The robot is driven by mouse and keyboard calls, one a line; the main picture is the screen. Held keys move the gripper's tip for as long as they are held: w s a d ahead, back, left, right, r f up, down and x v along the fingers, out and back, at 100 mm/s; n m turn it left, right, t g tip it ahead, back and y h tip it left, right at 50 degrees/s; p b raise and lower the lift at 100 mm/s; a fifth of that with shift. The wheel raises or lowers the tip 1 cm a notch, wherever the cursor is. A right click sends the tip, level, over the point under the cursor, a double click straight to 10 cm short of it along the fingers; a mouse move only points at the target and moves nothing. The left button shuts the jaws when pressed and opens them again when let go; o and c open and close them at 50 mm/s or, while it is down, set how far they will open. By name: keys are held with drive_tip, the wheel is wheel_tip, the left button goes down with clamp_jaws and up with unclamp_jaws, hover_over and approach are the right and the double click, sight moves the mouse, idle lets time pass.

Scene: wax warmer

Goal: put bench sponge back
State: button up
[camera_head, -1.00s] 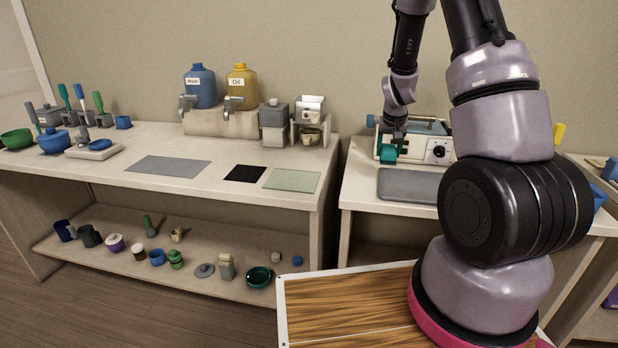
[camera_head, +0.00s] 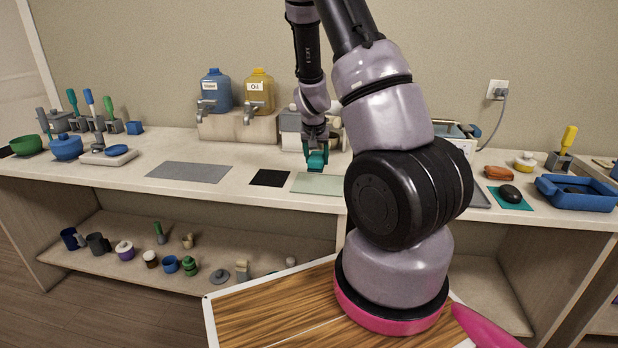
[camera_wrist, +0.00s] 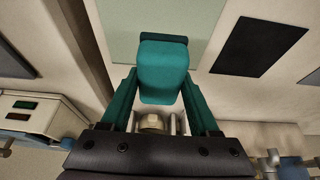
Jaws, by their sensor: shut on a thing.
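My gripper (camera_head: 317,160) is shut on a teal block with a dark edge, which looks like the bench sponge (camera_wrist: 163,70). In the wrist view the teal fingers lie on both sides of it. In the head view the fingers and sponge are hard to tell apart. They are above the back edge of a pale green mat (camera_head: 318,184) on the left bench, in front of the grey dispenser. The mat also shows behind the sponge in the wrist view (camera_wrist: 205,22). I cannot tell how high the sponge is above it.
A black mat (camera_head: 269,178) and a grey mat (camera_head: 189,172) lie to the left. Blue (camera_head: 215,91) and yellow (camera_head: 259,92) jugs stand behind. The right bench holds a mostly hidden warmer (camera_head: 462,131), an orange block (camera_head: 499,173) and a blue tray (camera_head: 577,195).

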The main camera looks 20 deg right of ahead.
sight(317, 183)
drive_tip(key=shift+f, duration=2.95)
drive_tip(key=shift+f, duration=0.1)
drive_tip(key=o, duration=1.2)
